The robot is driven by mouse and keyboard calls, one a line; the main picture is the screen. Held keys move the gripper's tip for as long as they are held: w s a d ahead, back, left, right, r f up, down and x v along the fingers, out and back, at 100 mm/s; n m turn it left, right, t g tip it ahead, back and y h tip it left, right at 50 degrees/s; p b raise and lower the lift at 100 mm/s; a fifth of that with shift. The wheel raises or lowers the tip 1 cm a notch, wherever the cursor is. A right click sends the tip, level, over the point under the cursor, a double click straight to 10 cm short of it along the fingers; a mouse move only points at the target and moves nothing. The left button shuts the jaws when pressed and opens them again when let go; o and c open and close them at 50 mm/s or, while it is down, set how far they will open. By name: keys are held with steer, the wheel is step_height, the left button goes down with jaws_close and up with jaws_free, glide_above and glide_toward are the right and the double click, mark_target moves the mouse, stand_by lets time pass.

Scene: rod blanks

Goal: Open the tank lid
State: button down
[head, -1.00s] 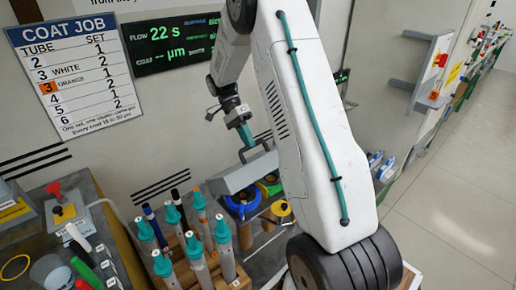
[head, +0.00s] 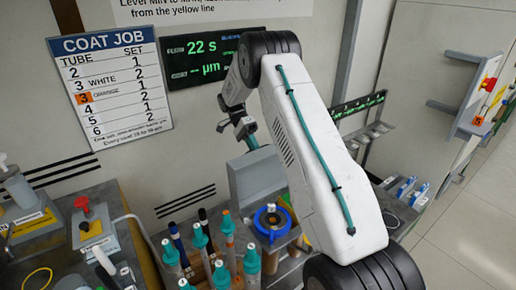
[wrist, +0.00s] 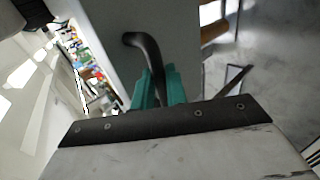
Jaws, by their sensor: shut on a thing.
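The tank lid (head: 258,172) is a grey panel standing steeply tilted up behind the tank, near the wall. The tank below it shows a blue ring (head: 271,220) around its opening, uncovered in front of the lid. My gripper (head: 249,139) is at the top of the lid. In the wrist view, its teal fingers (wrist: 159,88) are shut on the dark bent lid handle (wrist: 146,50). The grey lid face (wrist: 178,28) lies behind the handle. My white arm link hides the space to the right of the tank.
Several teal-capped tubes (head: 251,262) stand in front left of the tank. A red-knobbed device (head: 90,222) sits on the bench at left. A wall shelf (head: 480,110) juts out at right. Clear floor (head: 470,225) lies at far right.

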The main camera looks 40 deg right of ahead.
steer(key=shift+w+d+f+g, duration=0.1)
steer(key=shift+w+f+g, duration=0.35)
steer(key=shift+g, duration=0.05)
steer(key=shift+d, duration=0.1)
steer(key=c, duration=1.4)
jaws_free()
steer(key=shift+d, duration=0.15)
steer(key=shift+r, duration=0.1)
